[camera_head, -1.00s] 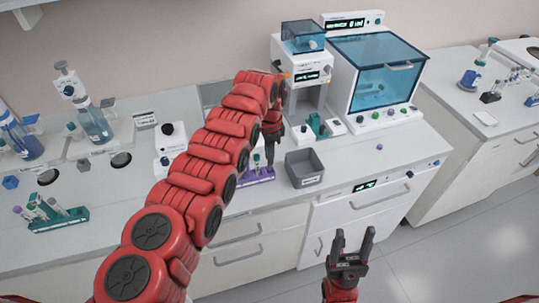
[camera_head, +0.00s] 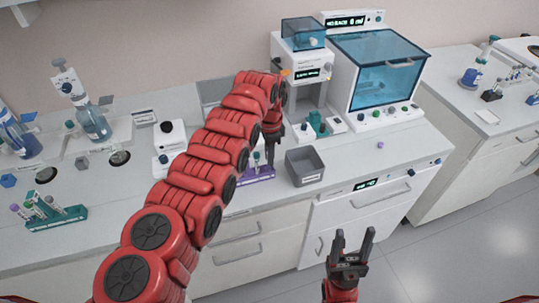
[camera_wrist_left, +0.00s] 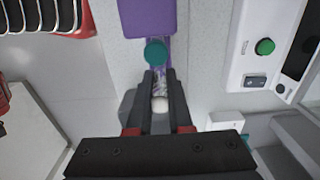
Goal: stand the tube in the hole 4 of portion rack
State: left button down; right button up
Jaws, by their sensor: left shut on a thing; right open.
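The purple portion rack (camera_head: 262,174) stands on the counter, left of a grey bin and partly hidden by my left arm. My left gripper (camera_head: 270,162) points down over the rack's right part. In the left wrist view, its fingers (camera_wrist_left: 159,92) are shut on a clear tube with a pale round end (camera_wrist_left: 160,105). A teal cap (camera_wrist_left: 155,52) shows just beyond the fingertips, above the rack (camera_wrist_left: 147,18). Whether the held tube's lower end is inside a hole is hidden. My right gripper (camera_head: 351,248) is open and empty, in front of the counter.
The grey bin (camera_head: 304,166) is close to the right of the rack. A white machine (camera_head: 302,75) and a blue-lidded one (camera_head: 378,75) stand behind. A green rack with several tubes (camera_head: 57,217) is at the left. The counter's right front is mostly clear.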

pick_arm(q)
jog(key=shift+f, duration=0.2)
jog(key=shift+f+b, duration=0.45)
jog(key=shift+b, duration=0.3)
jog(key=c, duration=0.8)
grip_release()
jog(key=shift+o, duration=0.2)
